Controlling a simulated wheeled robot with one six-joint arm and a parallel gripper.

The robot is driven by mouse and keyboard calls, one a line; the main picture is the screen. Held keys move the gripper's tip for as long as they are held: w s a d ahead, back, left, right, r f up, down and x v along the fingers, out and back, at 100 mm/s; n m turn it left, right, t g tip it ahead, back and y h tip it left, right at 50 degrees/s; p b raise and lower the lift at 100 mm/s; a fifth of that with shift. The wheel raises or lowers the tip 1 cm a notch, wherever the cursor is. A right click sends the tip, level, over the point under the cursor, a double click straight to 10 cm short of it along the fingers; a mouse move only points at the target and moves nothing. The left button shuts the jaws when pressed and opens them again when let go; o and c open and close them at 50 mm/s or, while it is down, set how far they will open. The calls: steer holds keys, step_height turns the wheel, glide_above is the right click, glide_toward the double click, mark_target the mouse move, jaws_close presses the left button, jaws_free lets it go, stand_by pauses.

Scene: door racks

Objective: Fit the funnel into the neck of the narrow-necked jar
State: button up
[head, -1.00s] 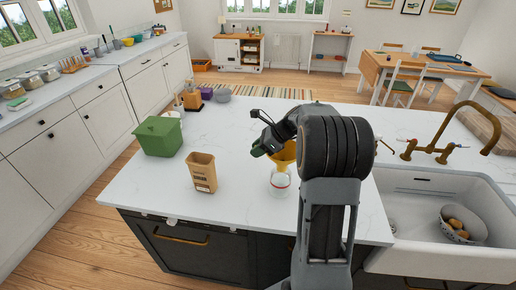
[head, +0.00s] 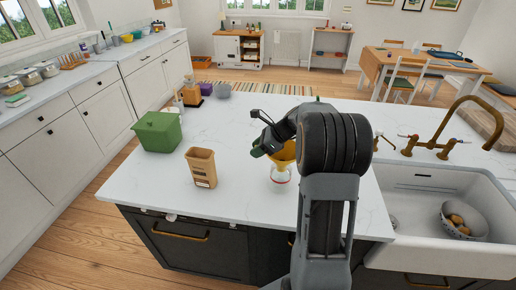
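The yellow funnel (head: 283,155) is in the head view, left of my forearm, which hides its right side. My gripper (head: 268,147) is at the funnel's upper left side and appears shut on it, though the fingertips are hard to make out. The clear jar (head: 279,179) with a red band stands on the white counter directly below the funnel. The funnel's lower end overlaps the jar's top in the picture. I cannot tell how deep the spout sits in the neck.
A brown paper-like container (head: 201,167) stands left of the jar on the white counter (head: 240,205). A green lidded box (head: 157,132) is farther left. The sink (head: 420,215) is at right.

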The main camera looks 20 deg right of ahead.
steer(key=o, duration=0.4)
steer(key=shift+c, duration=0.2)
steer(key=b+v, duration=0.1)
steer(key=v, duration=1.2)
steer(key=shift+d+r, duration=0.2)
steer(key=shift+r, duration=0.2)
steer(key=shift+s, duration=0.1)
